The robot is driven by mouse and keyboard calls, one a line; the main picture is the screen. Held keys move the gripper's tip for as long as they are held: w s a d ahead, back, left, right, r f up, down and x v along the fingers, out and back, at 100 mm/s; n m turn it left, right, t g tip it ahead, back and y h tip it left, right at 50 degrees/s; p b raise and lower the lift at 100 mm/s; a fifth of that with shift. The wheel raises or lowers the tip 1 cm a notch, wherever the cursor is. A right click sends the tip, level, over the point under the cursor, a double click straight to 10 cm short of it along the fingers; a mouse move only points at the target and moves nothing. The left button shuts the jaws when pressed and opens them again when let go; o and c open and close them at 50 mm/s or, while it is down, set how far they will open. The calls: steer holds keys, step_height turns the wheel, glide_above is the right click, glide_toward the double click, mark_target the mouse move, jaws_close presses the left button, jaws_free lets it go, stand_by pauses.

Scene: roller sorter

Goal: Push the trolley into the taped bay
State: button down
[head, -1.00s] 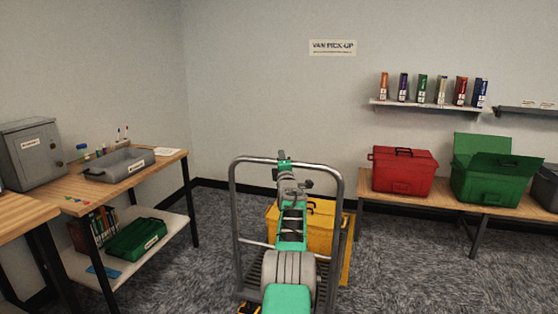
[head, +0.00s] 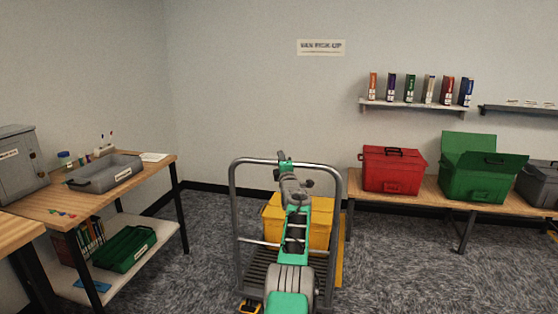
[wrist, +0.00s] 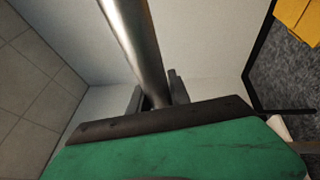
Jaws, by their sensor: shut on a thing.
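The trolley has a grey tubular handle (head: 233,215) and a dark slatted deck (head: 256,270). It stands upright in front of me. A yellow box (head: 272,222) shows through the handle frame, partly hidden by my arm. My gripper (head: 285,158) is at the middle of the handle's top bar. In the wrist view my gripper (wrist: 157,92) is shut on the grey bar (wrist: 128,38), with a finger on each side. A narrow yellow strip (head: 341,262) shows right of the trolley; I cannot tell whether it is floor tape. No full bay outline is visible.
A workbench (head: 120,190) with a grey tray stands left. A bench (head: 425,197) with a red box (head: 394,170) and a green box (head: 480,175) runs along the back wall at right. A "VAN PICK-UP" sign (head: 320,47) hangs on the wall. Carpet right of the trolley is clear.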

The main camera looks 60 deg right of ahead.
steer(key=shift+w+d, duration=0.1)
steer(key=shift+w, duration=0.1)
stand_by(0.4)
steer(key=c, duration=1.4)
jaws_free()
steer(key=shift+o, duration=1)
steer(key=shift+s+d, duration=0.1)
steer(key=shift+s, duration=0.05)
steer(key=shift+s, duration=0.15)
steer(key=shift+b+v, duration=0.8)
steer(key=shift+v, duration=3)
